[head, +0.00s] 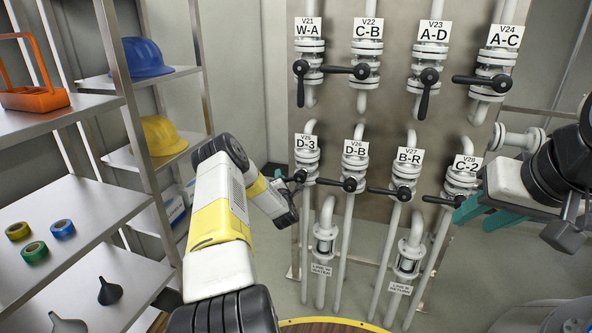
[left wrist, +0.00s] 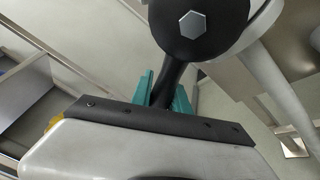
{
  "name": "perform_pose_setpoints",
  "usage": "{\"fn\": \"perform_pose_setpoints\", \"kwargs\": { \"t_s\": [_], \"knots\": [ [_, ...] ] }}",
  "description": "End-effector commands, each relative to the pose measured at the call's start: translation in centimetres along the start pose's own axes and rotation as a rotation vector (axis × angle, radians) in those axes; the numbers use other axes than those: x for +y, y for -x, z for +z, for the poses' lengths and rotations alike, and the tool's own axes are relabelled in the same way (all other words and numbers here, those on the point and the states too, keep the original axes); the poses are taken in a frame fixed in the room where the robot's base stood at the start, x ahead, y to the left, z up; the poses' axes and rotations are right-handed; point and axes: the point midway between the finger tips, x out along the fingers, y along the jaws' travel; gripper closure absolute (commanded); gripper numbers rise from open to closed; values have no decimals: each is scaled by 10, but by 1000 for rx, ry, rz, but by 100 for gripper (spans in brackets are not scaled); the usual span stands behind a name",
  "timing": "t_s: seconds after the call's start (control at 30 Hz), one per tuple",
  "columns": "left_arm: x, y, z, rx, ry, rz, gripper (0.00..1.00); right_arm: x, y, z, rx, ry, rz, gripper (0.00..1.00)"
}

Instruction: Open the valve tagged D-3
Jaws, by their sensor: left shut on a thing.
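The valve tagged D-3 (head: 306,143) is at the left end of the lower row of the pipe panel in the head view. Its black lever (head: 300,176) points left, across the vertical pipe. My left gripper (head: 284,178) is shut on the outer part of this lever. In the left wrist view, the lever (left wrist: 171,75) runs from its round hub with a hex bolt (left wrist: 193,24) down between the teal fingers. The lever's tip is hidden behind the gripper body. My right gripper (head: 483,212) is at the right, below the C-2 valve, with its teal fingers apart and empty.
The D-B valve (head: 355,148) stands close to the right, its lever pointing left toward D-3. The W-A lever (head: 300,82) hangs down above. Shelves with a blue helmet (head: 141,58) and a yellow helmet (head: 160,136) stand left. Sight glass pipes (head: 325,240) are below.

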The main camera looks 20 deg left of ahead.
Motion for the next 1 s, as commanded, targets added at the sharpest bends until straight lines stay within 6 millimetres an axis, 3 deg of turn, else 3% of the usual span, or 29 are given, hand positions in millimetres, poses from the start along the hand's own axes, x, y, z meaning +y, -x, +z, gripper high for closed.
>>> {"fn": "perform_pose_setpoints", "kwargs": {
  "t_s": [0.4, 1.0],
  "knots": [
    [-44, 12, 0, 85, 365, -164, 100, 0, 0, 0, 0, 0, 0, 64],
    [-88, 34, 26, 192, 855, -368, 100, 0, 0, 0, 0, 0, 0, 64]
  ]
}}
